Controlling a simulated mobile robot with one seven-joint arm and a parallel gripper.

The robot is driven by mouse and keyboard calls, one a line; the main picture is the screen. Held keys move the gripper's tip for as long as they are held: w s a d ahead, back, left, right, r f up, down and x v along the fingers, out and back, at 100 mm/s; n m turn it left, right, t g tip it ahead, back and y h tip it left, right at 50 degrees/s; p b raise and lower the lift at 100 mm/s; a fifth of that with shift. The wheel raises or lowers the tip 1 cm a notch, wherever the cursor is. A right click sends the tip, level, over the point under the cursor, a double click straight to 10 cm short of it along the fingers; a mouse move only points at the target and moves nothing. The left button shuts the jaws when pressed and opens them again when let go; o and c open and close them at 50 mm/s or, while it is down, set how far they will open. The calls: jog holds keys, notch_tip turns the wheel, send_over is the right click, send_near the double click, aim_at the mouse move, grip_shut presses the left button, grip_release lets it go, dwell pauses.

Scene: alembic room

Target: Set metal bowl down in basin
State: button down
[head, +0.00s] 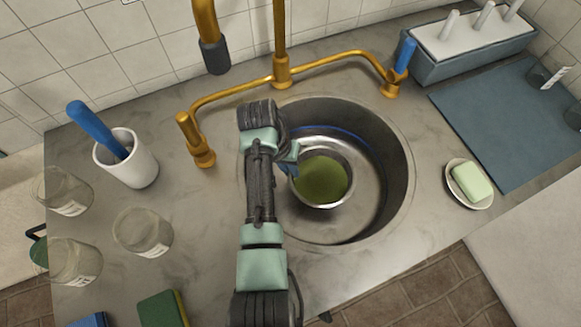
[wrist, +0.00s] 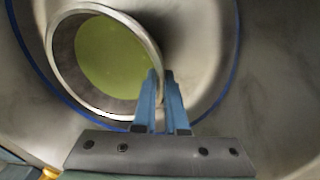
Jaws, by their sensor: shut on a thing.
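The metal bowl (head: 323,203) has a shiny rim and green contents or a green inside. It is within the round steel basin (head: 397,170), left of its centre in the head view. My gripper (wrist: 161,76) has blue fingers shut on the near right part of the bowl's rim in the wrist view. The bowl also shows in the wrist view (wrist: 65,62), with the basin wall around it. In the head view my arm reaches over the basin's left edge and partly hides the gripper. I cannot tell whether the bowl touches the basin floor.
A brass faucet (head: 281,70) stands behind the basin, its dark spout end (head: 215,56) at upper left. A soap dish (head: 471,200) with soap sits right of the basin. A white cup (head: 140,173) with a blue-handled tool and several glass jars (head: 143,232) stand at left.

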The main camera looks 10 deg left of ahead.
jog(key=shift+f, duration=0.1)
jog(key=c, duration=1)
grip_release()
jog(key=shift+o, duration=0.2)
jog(key=v, duration=0.7)
jog(key=shift+r+p, duration=0.35)
jog(key=shift+p, duration=0.05)
jog(key=shift+s, duration=0.1)
